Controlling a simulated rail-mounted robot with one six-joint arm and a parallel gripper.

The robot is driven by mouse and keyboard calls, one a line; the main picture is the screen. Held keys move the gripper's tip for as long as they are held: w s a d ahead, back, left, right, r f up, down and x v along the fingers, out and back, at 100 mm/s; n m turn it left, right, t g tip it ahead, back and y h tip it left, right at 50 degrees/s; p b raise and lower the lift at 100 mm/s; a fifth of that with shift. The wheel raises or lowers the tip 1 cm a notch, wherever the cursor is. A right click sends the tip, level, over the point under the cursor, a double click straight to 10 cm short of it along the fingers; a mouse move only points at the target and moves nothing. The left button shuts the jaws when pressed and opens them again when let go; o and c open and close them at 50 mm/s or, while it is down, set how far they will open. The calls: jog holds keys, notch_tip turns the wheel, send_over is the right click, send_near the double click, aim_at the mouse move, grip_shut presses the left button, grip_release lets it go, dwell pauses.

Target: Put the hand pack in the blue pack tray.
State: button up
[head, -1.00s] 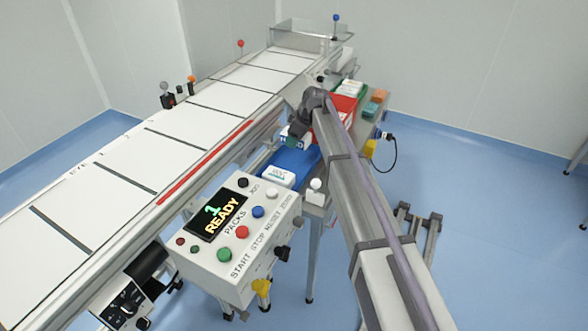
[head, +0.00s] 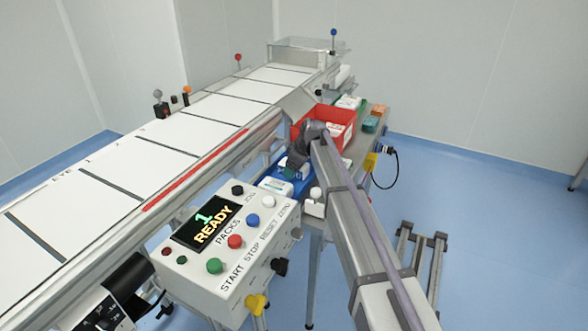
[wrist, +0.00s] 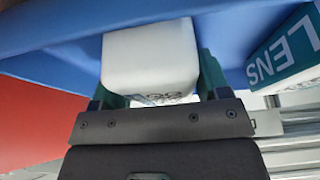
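The hand pack is a white box with dark print, seen close up in the wrist view (wrist: 150,58). My gripper (wrist: 157,88) has its dark green fingers on both sides of the pack and is shut on it. In the head view my gripper (head: 293,166) points down over the blue pack tray (head: 303,188), with the pack small and partly hidden below it. The tray also shows behind the pack in the wrist view (wrist: 235,28). I cannot tell whether the pack touches the tray floor.
A white and teal pack lettered LENS (wrist: 285,52) lies in the tray beside the held pack. A red bin (head: 340,118) stands just behind the tray.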

jog(key=o, duration=0.3)
jog(key=shift+r+p, duration=0.45)
jog(key=shift+p, duration=0.05)
jog(key=p+v, duration=1)
jog(key=v, duration=0.1)
jog(key=shift+d+r, duration=0.15)
jog(key=shift+r, duration=0.05)
